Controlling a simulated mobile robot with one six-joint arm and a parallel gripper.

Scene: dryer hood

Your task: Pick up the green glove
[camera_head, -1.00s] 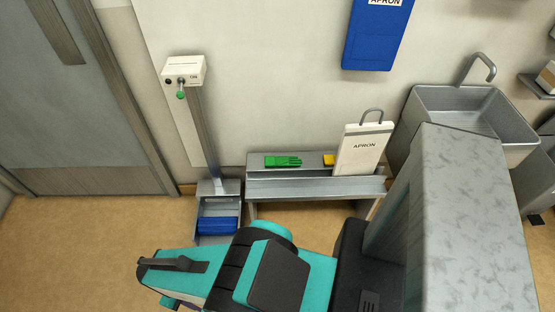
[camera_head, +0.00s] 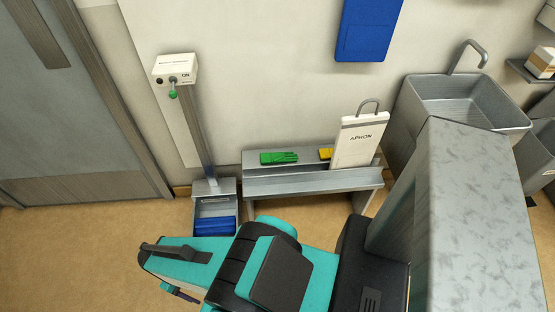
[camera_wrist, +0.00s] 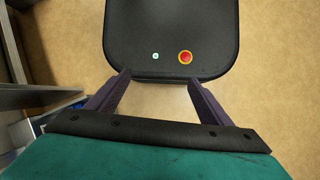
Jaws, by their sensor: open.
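The green glove (camera_head: 279,157) lies flat on the grey metal bench (camera_head: 315,184) against the wall in the head view. My arm is in front of the bench, below the glove in the picture, and apart from it. My gripper (camera_wrist: 157,78) shows in the wrist view with its two dark fingers spread and nothing between them. In the head view the fingertips are not clearly seen. The glove is not in the wrist view.
A yellow item (camera_head: 326,154) and a white apron board (camera_head: 359,142) are on the bench, right of the glove. A boot-washer stand (camera_head: 214,190) with a blue brush (camera_head: 215,225) is at its left. A metal sink (camera_head: 464,98) is at the right.

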